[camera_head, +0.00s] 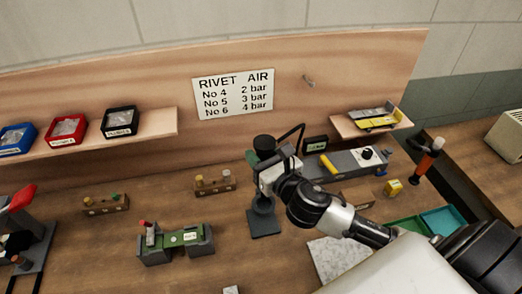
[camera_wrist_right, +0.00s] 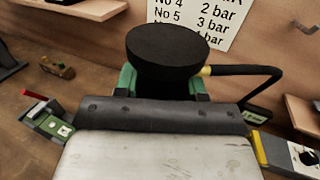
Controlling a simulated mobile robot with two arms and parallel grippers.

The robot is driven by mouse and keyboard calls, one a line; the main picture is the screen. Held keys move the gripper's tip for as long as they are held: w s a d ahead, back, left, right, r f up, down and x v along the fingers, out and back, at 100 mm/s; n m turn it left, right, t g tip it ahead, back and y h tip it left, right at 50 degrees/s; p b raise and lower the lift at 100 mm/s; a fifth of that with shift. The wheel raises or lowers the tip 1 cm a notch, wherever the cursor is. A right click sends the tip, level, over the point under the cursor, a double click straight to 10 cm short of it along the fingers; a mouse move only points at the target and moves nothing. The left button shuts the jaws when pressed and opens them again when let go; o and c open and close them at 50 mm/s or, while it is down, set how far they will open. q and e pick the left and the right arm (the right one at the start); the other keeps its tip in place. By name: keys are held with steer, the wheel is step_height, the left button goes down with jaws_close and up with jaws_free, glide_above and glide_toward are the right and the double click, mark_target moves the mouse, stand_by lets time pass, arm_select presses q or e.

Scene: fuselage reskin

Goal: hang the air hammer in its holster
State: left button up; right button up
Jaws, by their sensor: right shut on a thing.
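My right gripper (camera_head: 262,160) is shut on the air hammer, whose round black end (camera_head: 264,143) sticks up above the fingers. In the right wrist view the same black end (camera_wrist_right: 167,52) stands between the green fingertips (camera_wrist_right: 163,86). A black hose (camera_wrist_right: 262,72) with a yellow fitting runs off to the right. Directly below the gripper is a dark stand with a square base (camera_head: 264,223) and a round upper part, which looks like the holster. My gripper hides the space between, so I cannot tell whether the hammer is inside it. My left gripper is not in view.
A grey unit with a yellow handle (camera_head: 345,162) stands right of the stand. A small wooden rack (camera_head: 214,186) and a green-and-grey fixture (camera_head: 176,246) stand to the left. The rivet sign (camera_head: 233,93) is on the back panel. The bench front left of the stand has free room.

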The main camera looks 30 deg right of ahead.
step_height(320, 180, down, 12)
steer(key=b, duration=0.8)
steer(key=shift+r, duration=0.15)
steer(key=o, duration=1.1)
steer(key=shift+s+f+b, duration=0.2)
steer(key=shift+s+b, duration=0.2)
steer(key=shift+b, duration=0.05)
steer(key=shift+s+d+b, duration=0.15)
steer(key=shift+s+b, duration=0.35)
steer(key=shift+s, duration=1.15)
steer(key=shift+s+d+b, duration=0.2)
steer(key=shift+s+b, duration=0.35)
steer(key=shift+s, duration=1.15)
steer(key=shift+s+d+b, duration=0.15)
steer(key=shift+s+b, duration=0.35)
steer(key=shift+s, duration=1.15)
